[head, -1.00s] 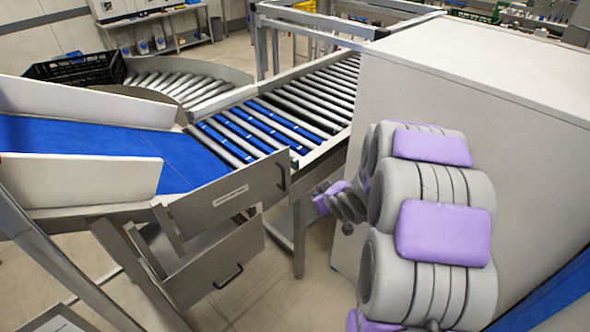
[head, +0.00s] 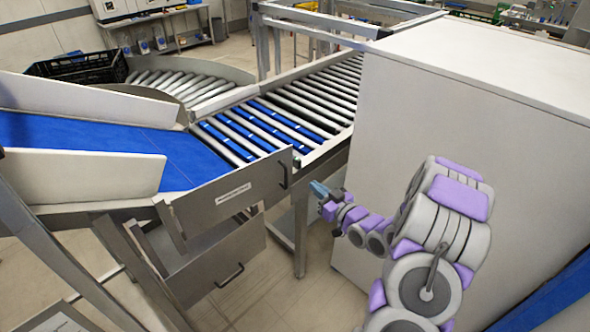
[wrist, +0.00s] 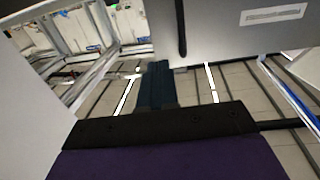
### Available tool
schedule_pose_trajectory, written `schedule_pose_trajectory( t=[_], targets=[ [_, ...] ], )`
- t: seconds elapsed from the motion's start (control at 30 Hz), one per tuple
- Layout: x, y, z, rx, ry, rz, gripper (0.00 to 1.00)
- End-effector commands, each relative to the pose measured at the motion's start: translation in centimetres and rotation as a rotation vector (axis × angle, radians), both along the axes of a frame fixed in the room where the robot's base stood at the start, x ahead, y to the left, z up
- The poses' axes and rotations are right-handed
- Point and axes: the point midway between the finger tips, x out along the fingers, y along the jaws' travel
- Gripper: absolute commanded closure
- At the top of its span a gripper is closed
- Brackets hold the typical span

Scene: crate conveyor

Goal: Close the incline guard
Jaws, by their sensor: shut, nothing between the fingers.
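A grey metal panel with a label and a dark upright handle, which I take to be the incline guard (head: 228,197), stands at the near side of the conveyor, at an angle to its frame. Its handle (head: 284,175) is at its right end. My gripper (head: 316,188) is shut and empty, right of the handle and slightly lower, apart from it in the head view. In the wrist view the labelled panel (wrist: 235,28) fills the top right, with the dark handle (wrist: 181,28) just above and right of my gripper's tips (wrist: 158,67).
A second grey panel with a handle (head: 217,262) hangs lower. Blue belt (head: 90,145) and rollers (head: 300,105) lie behind the panel. A black crate (head: 78,68) is at the back left.

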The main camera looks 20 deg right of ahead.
Motion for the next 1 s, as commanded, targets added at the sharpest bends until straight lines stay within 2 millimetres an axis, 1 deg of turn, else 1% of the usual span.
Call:
schedule_pose_trajectory(
  t=[0.03,0.1,0.6,0.8,1.0],
  targets=[
    [0.8,0.2,-0.1,-0.001,-0.003,0.003,1.0],
    [1.9,0.2,0.0,-0.001,-0.005,0.003,1.0],
    [8.8,1.9,-0.1,-0.001,0.0,0.002,1.0],
    [10.6,2.2,0.1,-0.002,-0.005,0.0,1.0],
    [11.2,2.2,0.0,0.001,-0.002,0.0,1.0]
  ],
)
